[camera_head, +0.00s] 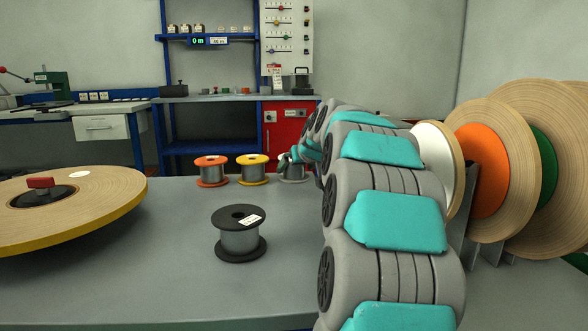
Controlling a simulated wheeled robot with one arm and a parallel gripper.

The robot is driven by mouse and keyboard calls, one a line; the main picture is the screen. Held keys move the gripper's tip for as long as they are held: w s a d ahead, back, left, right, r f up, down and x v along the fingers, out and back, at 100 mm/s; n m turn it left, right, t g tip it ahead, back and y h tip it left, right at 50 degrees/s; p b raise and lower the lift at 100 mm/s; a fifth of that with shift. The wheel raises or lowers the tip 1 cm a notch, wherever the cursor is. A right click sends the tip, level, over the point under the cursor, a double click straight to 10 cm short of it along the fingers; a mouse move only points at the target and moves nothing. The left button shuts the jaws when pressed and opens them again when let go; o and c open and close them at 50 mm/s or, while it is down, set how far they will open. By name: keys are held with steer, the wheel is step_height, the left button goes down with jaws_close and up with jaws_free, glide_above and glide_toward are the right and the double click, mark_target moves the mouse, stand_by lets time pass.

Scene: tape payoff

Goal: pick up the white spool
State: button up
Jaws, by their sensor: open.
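A pale spool (294,179), the likeliest white spool, stands on the grey table at the right end of a short row. My gripper and arm hide much of it, so its flange colour is hard to tell. My gripper (291,158) is small in the picture, at the far end of my grey and teal arm. It is open and at or just above this spool; I cannot tell whether it touches it.
An orange spool (211,171) and a yellow spool (252,169) stand to the left. A black-flanged spool (239,233) stands nearer. A large tape roll (110,197) lies at the left. Upright rolls (506,165) fill the right. The grey table (165,270) is clear at front left.

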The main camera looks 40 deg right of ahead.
steer(key=shift+x, duration=0.8)
steer(key=shift+s+r, duration=0.1)
jaws_close()
